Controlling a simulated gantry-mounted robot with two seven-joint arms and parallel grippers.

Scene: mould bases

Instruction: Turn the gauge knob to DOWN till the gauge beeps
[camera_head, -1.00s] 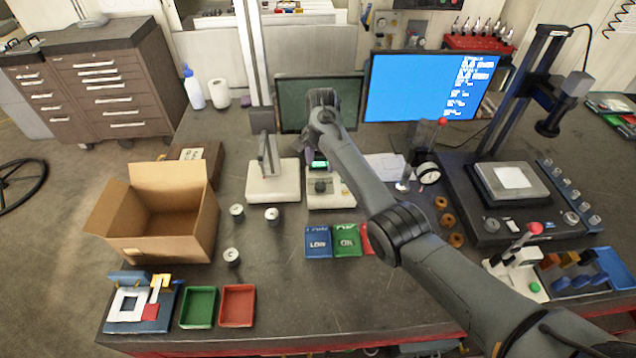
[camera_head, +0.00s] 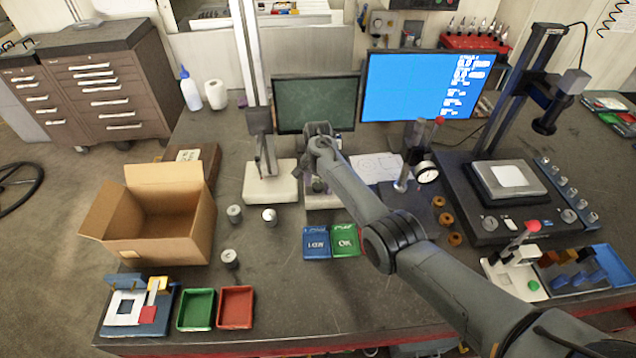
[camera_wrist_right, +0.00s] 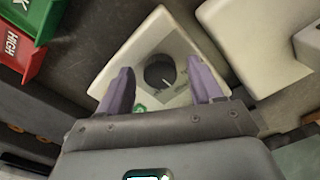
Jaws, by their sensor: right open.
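The gauge is a pale box (camera_wrist_right: 135,54) with a round black knob (camera_wrist_right: 160,71) on its top face, seen in the right wrist view. A white pointer line on the knob points toward the bottom of that view. Printed marks beside the knob are too small to read. My right gripper (camera_wrist_right: 156,84) is open, its two purple-grey fingers on either side of the knob with gaps; whether they are level with it I cannot tell. In the head view my right gripper (camera_head: 317,184) is over the gauge (camera_head: 322,202) and hides its knob and display. My left gripper is not in view.
A stand with a pale base (camera_head: 271,184) is close left of the gauge. A blue LOW bin (camera_head: 316,244) and a green OK bin (camera_head: 345,241) lie in front; a red HIGH bin (camera_wrist_right: 12,48) shows in the wrist view. A dark monitor (camera_head: 315,105) stands behind.

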